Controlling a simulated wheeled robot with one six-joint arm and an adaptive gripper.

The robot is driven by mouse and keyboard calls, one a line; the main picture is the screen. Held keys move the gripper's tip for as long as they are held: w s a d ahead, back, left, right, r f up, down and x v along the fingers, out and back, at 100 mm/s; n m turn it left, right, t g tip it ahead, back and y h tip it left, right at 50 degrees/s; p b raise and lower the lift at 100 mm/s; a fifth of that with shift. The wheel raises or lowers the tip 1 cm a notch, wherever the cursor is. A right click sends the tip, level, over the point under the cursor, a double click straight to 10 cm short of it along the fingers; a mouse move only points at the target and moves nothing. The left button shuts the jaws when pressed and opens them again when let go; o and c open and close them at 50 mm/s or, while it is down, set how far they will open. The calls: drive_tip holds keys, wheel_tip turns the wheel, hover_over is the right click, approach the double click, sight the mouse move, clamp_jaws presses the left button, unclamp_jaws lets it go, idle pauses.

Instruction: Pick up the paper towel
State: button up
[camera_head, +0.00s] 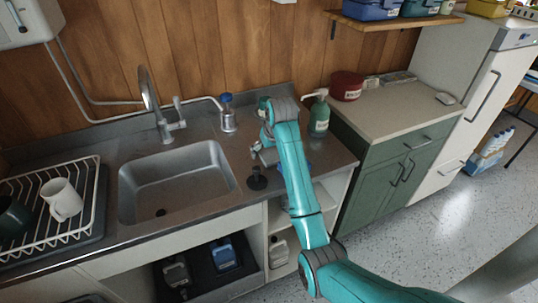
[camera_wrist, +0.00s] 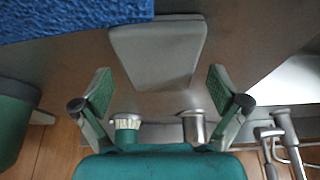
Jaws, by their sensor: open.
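No roll or sheet is plainly recognisable as a paper towel. In the wrist view, a pale grey block-like piece (camera_wrist: 157,50) with rounded corners lies on the counter, between and beyond my fingers; I cannot tell if it is the paper towel. A blue, rough-textured piece (camera_wrist: 70,15) fills the top left corner beside it, also uncertain. My gripper (camera_wrist: 160,88) is open and empty, with green pads facing each other and no visible contact. In the head view my gripper (camera_head: 262,151) is over the counter right of the sink, and my arm hides much of that spot.
The metal sink (camera_head: 180,180) with its tap (camera_head: 155,105) is to the left, beside a dish rack (camera_head: 92,205) with mugs. A green soap bottle (camera_head: 319,118) stands right of my arm.

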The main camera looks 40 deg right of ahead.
drive_tip(key=c, duration=1)
drive_tip(key=shift+c, duration=0.3)
